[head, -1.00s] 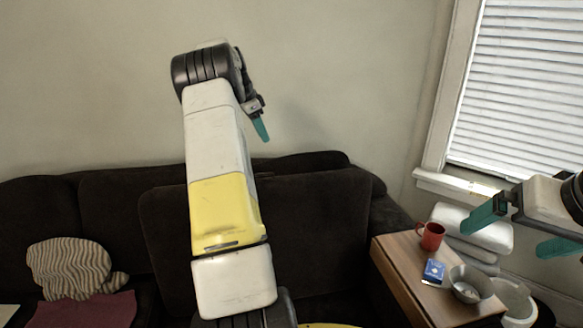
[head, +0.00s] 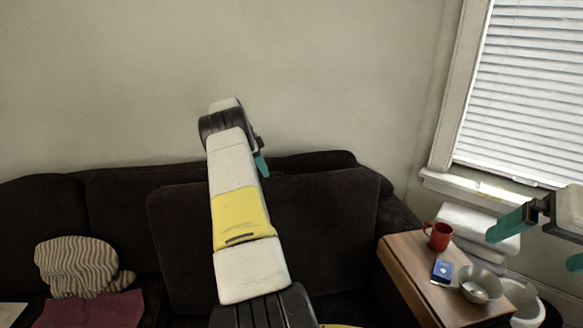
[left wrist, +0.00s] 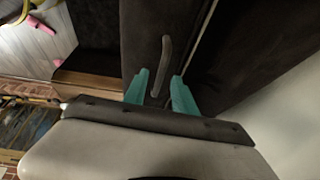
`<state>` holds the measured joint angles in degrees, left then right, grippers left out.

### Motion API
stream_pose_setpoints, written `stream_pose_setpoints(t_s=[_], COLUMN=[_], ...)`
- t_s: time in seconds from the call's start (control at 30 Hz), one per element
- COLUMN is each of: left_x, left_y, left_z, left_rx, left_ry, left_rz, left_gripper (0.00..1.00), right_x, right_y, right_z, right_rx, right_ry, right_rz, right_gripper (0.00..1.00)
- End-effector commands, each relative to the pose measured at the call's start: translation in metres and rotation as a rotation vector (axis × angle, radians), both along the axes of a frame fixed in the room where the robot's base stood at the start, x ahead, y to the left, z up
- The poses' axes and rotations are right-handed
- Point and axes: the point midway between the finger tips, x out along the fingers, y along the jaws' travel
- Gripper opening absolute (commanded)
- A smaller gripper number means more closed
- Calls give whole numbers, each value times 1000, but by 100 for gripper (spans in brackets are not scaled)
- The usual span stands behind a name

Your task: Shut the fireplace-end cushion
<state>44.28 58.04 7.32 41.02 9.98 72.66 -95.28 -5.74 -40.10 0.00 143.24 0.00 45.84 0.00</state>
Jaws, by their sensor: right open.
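A dark brown cushion panel (head: 325,235) stands raised against the sofa back in the head view, partly hidden behind my left arm. My left gripper (head: 262,165) is at its top edge, with only one teal fingertip clearly showing. In the left wrist view the left gripper (left wrist: 160,76) has its two teal fingers apart. A curved brown strap or handle (left wrist: 166,58) on a dark surface (left wrist: 140,30) lies between and just beyond the fingertips; I cannot tell whether they touch it. My right gripper (head: 530,250) is open and empty at the right edge, beside the side table.
A wooden side table (head: 405,262) holds a red mug (head: 438,236), a blue box (head: 442,271) and a metal bowl (head: 480,283). A striped pillow (head: 75,265) and a maroon cloth (head: 95,311) lie at left. The window (head: 525,90) is at right.

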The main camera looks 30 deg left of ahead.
Motion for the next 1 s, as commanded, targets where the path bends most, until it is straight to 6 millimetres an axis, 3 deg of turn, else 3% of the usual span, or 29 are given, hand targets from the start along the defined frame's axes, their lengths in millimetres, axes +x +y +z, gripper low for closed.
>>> stream_pose_setpoints(t_s=[0.37,0.53,1.0], left_x=[2,2,2], left_y=[-2,-2,-1], left_z=[-7,-7,-6], left_rx=[2,2,2], left_ry=[-1,-1,-1], left_rz=[1,1,1], left_gripper=[33,0,0], right_x=[0,0,0], right_y=[0,0,0], right_z=[0,0,0], right_rx=[0,0,0], right_ry=[0,0,0], right_rz=[0,0,0], right_gripper=[100,100,100])
